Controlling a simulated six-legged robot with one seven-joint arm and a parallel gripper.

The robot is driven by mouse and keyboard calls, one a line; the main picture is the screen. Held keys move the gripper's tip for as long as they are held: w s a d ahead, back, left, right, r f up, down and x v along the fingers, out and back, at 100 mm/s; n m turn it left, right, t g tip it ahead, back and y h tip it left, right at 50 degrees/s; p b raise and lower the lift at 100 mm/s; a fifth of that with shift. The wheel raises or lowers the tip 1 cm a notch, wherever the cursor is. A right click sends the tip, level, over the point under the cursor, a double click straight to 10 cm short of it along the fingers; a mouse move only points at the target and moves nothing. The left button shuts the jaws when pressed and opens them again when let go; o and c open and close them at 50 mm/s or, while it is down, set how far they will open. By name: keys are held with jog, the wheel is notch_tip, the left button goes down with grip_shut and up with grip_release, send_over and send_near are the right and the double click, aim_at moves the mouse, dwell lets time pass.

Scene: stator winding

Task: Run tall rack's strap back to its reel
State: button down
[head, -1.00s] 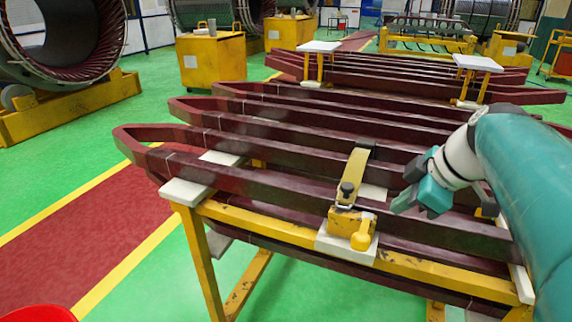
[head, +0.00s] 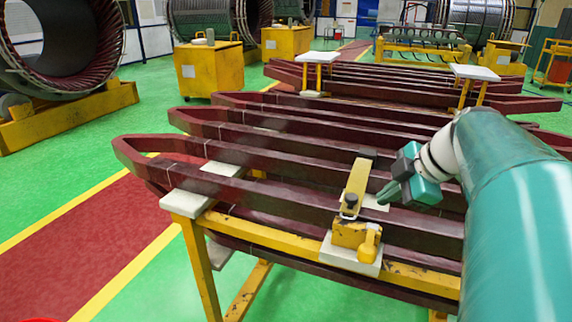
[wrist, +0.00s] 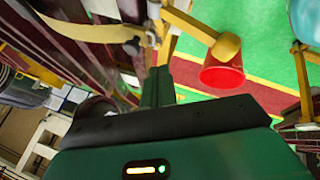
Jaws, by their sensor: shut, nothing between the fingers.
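The yellow strap (head: 357,182) runs over the dark red coil bars (head: 270,195) of the near rack, down to a yellow reel (head: 350,235) on a pale pad at the rack's front. A black knob sits where strap and reel meet. My gripper (head: 381,198) is shut and empty, just right of the strap and apart from it, above the bars.
The near rack has a yellow frame (head: 255,230) with white pads (head: 188,204). A second rack (head: 400,80) of bars stands behind. Yellow cabinets (head: 208,70) and a large stator ring (head: 60,50) are farther back. Green floor at left is open. A red object (wrist: 222,72) shows below in the wrist view.

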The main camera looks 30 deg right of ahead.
aim_at(351, 204)
jog(key=shift+w+d+f, duration=0.15)
jog(key=shift+w+f, duration=0.9)
jog(key=shift+w, duration=0.2)
jog(key=shift+w+d+f, duration=0.2)
jog(key=shift+w+f, duration=0.85)
jog(key=shift+w, duration=0.15)
jog(key=shift+w+d+f, duration=0.15)
jog(key=shift+w+f, duration=0.9)
jog(key=shift+w, duration=0.2)
